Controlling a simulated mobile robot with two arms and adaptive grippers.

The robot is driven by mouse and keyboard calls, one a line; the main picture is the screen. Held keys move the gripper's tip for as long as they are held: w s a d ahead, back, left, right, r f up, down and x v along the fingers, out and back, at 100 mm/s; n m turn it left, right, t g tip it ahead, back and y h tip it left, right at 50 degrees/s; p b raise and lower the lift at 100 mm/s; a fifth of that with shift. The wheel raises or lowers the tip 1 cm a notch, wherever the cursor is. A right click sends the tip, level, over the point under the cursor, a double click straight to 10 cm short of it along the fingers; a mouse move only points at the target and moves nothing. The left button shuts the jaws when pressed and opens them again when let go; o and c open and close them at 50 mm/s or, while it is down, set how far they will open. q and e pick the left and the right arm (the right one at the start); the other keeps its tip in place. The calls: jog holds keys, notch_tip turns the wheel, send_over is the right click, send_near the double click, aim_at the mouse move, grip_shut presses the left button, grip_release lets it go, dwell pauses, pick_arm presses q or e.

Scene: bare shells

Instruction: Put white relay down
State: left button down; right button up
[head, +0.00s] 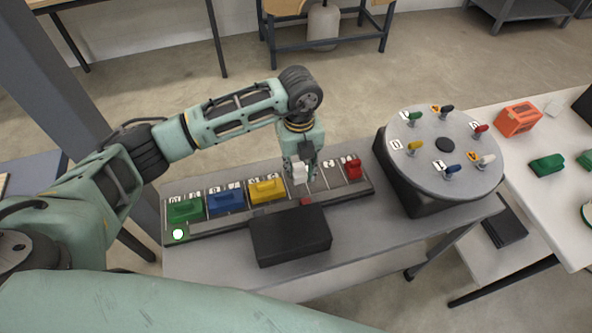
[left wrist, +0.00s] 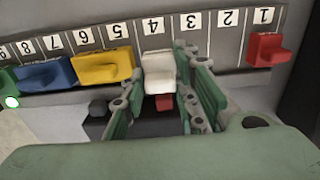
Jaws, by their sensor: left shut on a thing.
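My left gripper (head: 301,176) is over the rail (head: 333,197), pointing down, and is shut on the white relay (head: 299,171). In the left wrist view, the white relay (left wrist: 159,74) is between the two green fingers, directly below label 4 (left wrist: 153,26). I cannot tell whether it touches the rail. Green (head: 185,210), blue (head: 226,201) and yellow (head: 267,190) relays sit in the rail left of it. A red relay (head: 353,168) sits at the right end, under label 1. My right gripper is not in view.
A black box (head: 290,236) stands in front of the rail. A round grey turntable (head: 445,165) with several coloured levers stands right of it. A white table (head: 541,205) at the right holds an orange box (head: 518,119) and green parts (head: 547,165). The slots under labels 2 and 3 look empty.

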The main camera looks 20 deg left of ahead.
aim_at(297, 171)
pick_arm(q)
jog(key=shift+s+a+f, duration=0.15)
jog(key=shift+f, duration=0.05)
notch_tip(297, 171, down, 3)
jog(key=shift+f+p, duration=0.15)
jog(key=shift+p, duration=0.6)
jog(key=shift+f, duration=0.35)
jog(key=shift+f, duration=0.15)
jog(key=c, duration=1.7)
grip_release()
jog(key=shift+o, duration=0.2)
